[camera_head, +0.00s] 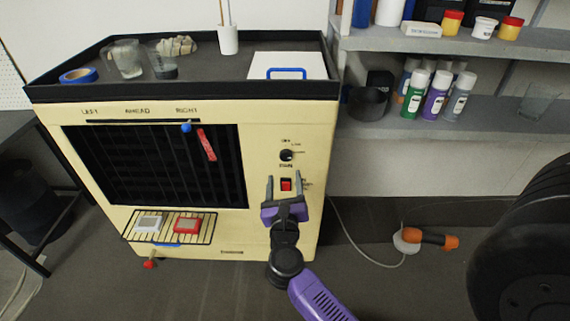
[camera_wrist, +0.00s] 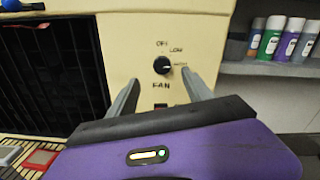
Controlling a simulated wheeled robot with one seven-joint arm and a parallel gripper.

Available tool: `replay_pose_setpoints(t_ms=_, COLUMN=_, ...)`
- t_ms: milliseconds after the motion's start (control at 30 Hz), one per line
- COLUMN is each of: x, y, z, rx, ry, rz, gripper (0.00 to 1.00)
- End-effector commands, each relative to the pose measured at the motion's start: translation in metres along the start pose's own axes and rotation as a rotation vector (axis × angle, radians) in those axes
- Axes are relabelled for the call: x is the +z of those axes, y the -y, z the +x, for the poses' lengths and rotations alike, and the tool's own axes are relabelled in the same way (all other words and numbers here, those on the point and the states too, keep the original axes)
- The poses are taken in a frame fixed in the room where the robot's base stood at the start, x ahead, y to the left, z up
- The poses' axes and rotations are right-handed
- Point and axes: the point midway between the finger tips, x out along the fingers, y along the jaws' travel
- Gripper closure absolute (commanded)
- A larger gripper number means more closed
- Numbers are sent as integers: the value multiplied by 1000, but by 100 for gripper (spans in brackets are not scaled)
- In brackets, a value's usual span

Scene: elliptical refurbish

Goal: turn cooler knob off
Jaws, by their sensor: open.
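The cooler (camera_head: 262,200) is a cream cabinet with a black grille on its front. Its black fan knob (camera_head: 286,155) is on the right side of the front panel. The wrist view shows the knob (camera_wrist: 162,65) with OFF and LOW printed above it and FAN below; its white mark seems to point right, away from OFF. A red switch (camera_head: 286,185) sits below the knob. My purple gripper (camera_head: 285,178) is open and empty, its two grey fingers apart, just below the knob and around the red switch in the picture. I cannot tell whether the fingertips touch the panel.
A wire rack (camera_head: 203,238) with small white and red boxes juts out at lower left. A blue slider knob (camera_head: 187,127) and red strip (camera_head: 207,145) are by the grille. Shelves (camera_head: 455,124) with spray cans stand right. A black tire (camera_head: 530,250) is at far right.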

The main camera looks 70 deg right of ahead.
Motion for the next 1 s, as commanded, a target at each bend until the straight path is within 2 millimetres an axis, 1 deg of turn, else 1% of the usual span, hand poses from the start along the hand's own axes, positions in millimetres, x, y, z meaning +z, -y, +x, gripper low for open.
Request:
replay_pose_setpoints(t_ms=33, x=-2, y=0, z=6, rx=-8, ry=-9, rz=29, gripper=41)
replay_pose_setpoints(t_ms=133, x=-3, y=0, z=14, rx=-15, ry=-19, rz=59, gripper=41)
replay_pose_setpoints(t_ms=267, x=-2, y=0, z=30, rx=-15, ry=-18, rz=60, gripper=41)
replay_pose_setpoints(t_ms=500, x=-3, y=1, z=66, rx=-14, ry=-18, rz=56, gripper=41)
replay_pose_setpoints(t_ms=600, x=-4, y=1, z=77, rx=-14, ry=-18, rz=56, gripper=41)
replay_pose_setpoints(t_ms=767, x=-4, y=1, z=86, rx=-12, ry=-18, rz=56, gripper=41)
replay_pose_setpoints(t_ms=1000, x=-4, y=1, z=86, rx=-12, ry=-18, rz=55, gripper=41)
